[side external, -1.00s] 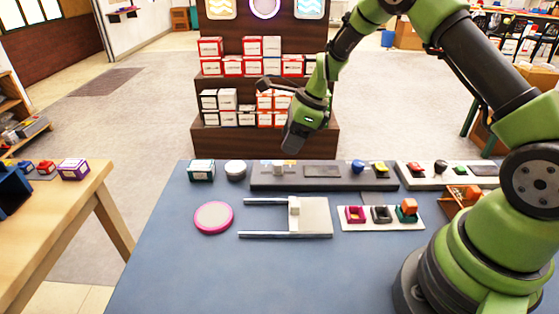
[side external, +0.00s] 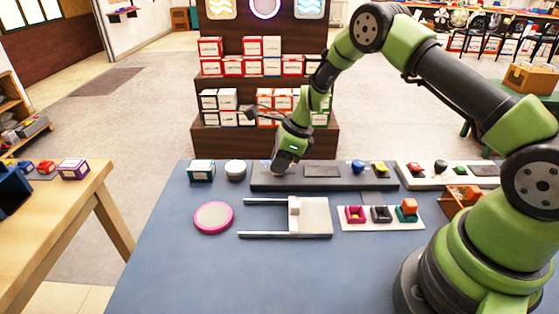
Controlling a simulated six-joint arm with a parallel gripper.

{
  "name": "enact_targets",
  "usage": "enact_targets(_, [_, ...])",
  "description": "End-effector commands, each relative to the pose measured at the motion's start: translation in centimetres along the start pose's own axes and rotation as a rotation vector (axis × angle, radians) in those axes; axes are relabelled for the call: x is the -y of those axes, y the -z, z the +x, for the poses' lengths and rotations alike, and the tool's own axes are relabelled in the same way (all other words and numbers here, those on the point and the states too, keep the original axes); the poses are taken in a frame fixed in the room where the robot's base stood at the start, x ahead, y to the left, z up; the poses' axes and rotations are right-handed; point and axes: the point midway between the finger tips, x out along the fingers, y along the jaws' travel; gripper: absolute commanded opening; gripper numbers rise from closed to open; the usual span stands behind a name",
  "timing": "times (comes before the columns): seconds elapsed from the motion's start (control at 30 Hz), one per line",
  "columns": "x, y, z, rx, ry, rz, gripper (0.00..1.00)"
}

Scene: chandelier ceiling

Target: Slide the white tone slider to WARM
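The long dark control panel (side external: 325,185) lies along the back of the blue table. The white tone slider sits at its left part and is now mostly hidden by my gripper (side external: 281,168). My gripper points down at the slider's place, very close to the panel. I cannot tell whether it touches the slider, and its fingers are too small and covered to show whether they are open or shut. The small coloured marks behind the slider are too small to read, so WARM cannot be made out.
On the same panel are a dark plate (side external: 322,171), a blue knob (side external: 358,167) and a yellow switch (side external: 381,167). A white round thing (side external: 236,170) and a green box (side external: 201,171) stand to its left. In front are a white sliding block (side external: 294,206) and a pink-rimmed disc (side external: 213,217).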

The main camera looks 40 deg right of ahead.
Motion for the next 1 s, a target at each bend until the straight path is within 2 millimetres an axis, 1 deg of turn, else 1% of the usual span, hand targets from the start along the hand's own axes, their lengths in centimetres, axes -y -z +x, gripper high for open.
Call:
enact_targets(0.13, [0.0,0.2,-0.1,0.000,0.000,0.002,0.00])
enact_targets(0.3, [0.1,2.4,-1.1,0.000,-0.001,0.006,0.00])
enact_targets(0.4, [0.0,3.1,-1.4,0.000,0.000,0.002,0.00])
enact_targets(0.67, [0.0,3.3,-1.4,-0.003,0.000,0.000,0.00])
enact_targets(0.7, [0.0,3.4,-1.4,-0.003,0.000,0.001,0.28])
enact_targets(0.77, [0.0,3.3,-1.4,-0.003,0.000,0.001,0.42])
enact_targets(0.8, [0.0,3.3,-1.4,-0.002,0.000,0.001,0.47])
enact_targets(1.0, [0.0,3.2,-1.3,-0.001,0.000,0.000,0.47])
